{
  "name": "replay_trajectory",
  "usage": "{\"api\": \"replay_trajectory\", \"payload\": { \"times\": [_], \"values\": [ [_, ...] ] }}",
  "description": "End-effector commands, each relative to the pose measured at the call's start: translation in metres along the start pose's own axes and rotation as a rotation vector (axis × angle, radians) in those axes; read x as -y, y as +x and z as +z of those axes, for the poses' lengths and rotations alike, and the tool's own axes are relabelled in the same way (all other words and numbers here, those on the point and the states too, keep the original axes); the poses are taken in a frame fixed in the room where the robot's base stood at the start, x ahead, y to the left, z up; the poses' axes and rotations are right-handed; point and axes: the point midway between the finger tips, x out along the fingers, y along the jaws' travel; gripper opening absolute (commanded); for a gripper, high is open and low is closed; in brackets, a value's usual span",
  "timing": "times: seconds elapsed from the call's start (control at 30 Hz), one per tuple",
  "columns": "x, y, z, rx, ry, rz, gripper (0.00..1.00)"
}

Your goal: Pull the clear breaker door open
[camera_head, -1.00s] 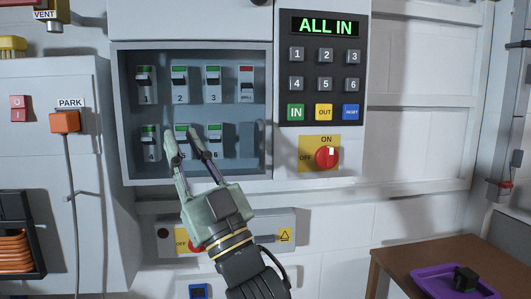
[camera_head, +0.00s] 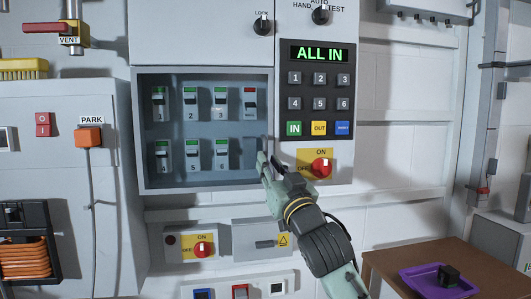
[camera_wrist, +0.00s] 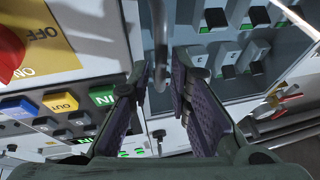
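The breaker box (camera_head: 141,130) on the wall holds two rows of numbered breakers. Its clear door (camera_head: 215,124) is hard to make out against the breakers, and I cannot tell whether it is ajar. In the wrist view a curved grey metal bar (camera_wrist: 159,62), apparently the door's handle, runs down between my fingertips. My gripper (camera_head: 267,163) is at the lower right edge of the box. In the wrist view my gripper (camera_wrist: 163,78) has its fingers apart, one on each side of the bar; a firm grip does not show.
Right of the box are a keypad (camera_head: 318,91) under an ALL IN display and a red rotary switch (camera_head: 321,167). Below are a lower switch panel (camera_head: 203,247) and small boxes. A wooden table with a purple tray (camera_head: 422,286) stands at lower right.

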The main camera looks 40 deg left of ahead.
Motion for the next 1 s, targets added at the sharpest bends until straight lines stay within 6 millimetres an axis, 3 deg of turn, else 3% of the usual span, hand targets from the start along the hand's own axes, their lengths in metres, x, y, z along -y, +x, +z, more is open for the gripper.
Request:
{"api": "replay_trajectory", "payload": {
  "times": [0.1,0.3,0.57,0.83,1.0],
  "values": [
    [0.001,0.019,-0.002,0.001,-0.001,-0.001,0.18],
    [0.001,0.031,0.0,0.0,0.001,-0.001,0.18],
    [0.001,0.032,0.0,-0.001,0.0,-0.001,0.18],
    [0.001,0.032,0.0,-0.001,0.0,0.0,0.01],
    [0.001,0.032,0.0,-0.001,0.0,-0.001,0.0]
  ]
}}
